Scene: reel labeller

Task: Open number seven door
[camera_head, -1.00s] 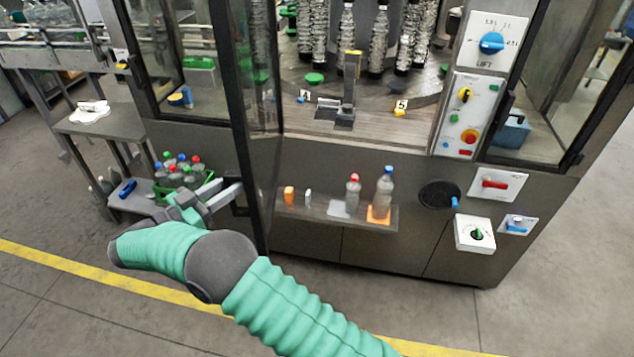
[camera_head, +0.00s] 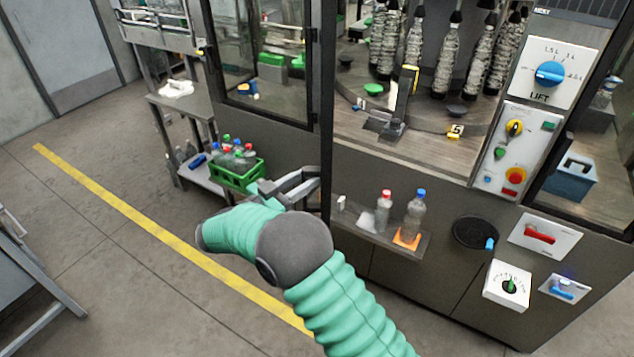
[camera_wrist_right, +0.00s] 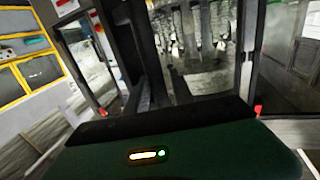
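A tall dark-framed door (camera_head: 326,120) stands nearly edge-on at the front of the machine, swung out from it. I cannot read a number seven on it. My right gripper (camera_head: 303,184) is at the door's lower edge, where the handle is, with its grey fingers reaching the frame. The fingertips are partly hidden by the frame, so I cannot tell whether they are closed on the handle. My left gripper is not in view.
A small shelf (camera_head: 385,240) with two bottles juts out right of the door. A green crate of bottles (camera_head: 237,172) stands on a side table to the left. Control panels (camera_head: 515,145) are at the right. Open floor with a yellow line (camera_head: 150,225) lies at the left.

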